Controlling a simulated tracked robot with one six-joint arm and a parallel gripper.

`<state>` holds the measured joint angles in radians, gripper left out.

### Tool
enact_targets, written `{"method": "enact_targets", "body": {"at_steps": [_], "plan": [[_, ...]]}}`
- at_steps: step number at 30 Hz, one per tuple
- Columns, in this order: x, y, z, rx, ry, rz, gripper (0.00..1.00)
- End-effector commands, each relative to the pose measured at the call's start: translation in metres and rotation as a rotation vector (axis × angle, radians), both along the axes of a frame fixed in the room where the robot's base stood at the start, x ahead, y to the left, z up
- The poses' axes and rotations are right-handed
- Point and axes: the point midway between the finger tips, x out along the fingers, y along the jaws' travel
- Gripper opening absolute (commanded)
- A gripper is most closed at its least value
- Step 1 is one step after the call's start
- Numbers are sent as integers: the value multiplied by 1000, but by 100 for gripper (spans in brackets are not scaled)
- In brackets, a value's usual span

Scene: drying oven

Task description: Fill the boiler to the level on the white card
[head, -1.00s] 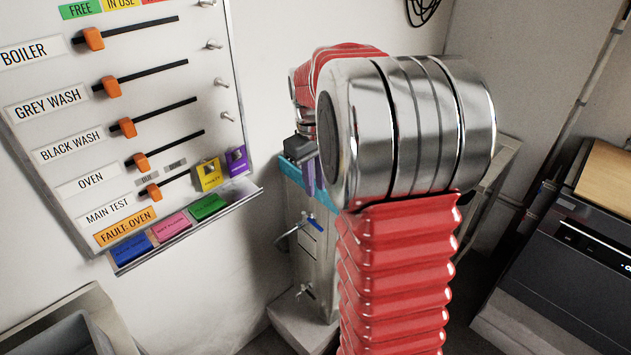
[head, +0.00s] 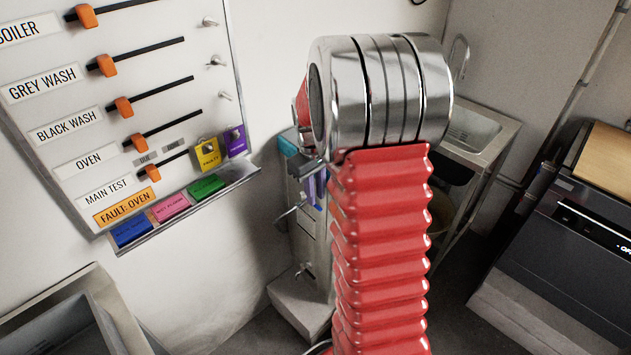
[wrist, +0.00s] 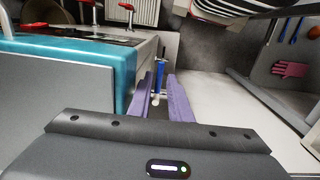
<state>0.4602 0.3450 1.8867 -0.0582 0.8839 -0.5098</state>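The boiler appears to be the tall grey metal box with a teal top edge (head: 287,146), standing by the wall behind my arm. Its front (head: 305,245) carries small metal taps. In the wrist view its teal side (wrist: 122,72) fills the left. My gripper has purple fingers (wrist: 160,97) and is open, with a gap between them. A blue upright handle (wrist: 160,74) shows in line with this gap, just beyond the fingertips; I cannot tell whether they touch it. In the head view the fingers (head: 315,187) are partly hidden by my arm. I cannot make out the white card.
A board with orange sliders (head: 105,66) and labels hangs on the left wall, with coloured tags on its ledge. A sink (head: 470,135) stands behind my arm. A dark appliance (head: 560,240) stands at right, a grey basin (head: 65,325) at lower left.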

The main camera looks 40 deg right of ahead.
Motion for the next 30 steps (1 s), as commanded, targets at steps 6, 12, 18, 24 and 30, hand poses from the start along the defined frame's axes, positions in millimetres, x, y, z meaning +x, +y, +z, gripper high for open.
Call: {"method": "enact_targets", "body": {"at_steps": [6, 12, 18, 24, 30], "plan": [[0, -1, -23, 1, 1, 0, 18], [0, -1, -27, 0, 0, 0, 18], [0, -1, -27, 0, 0, 0, 17], [0, -1, -27, 0, -1, 0, 2], [0, -1, -27, 0, -1, 1, 0]]}}
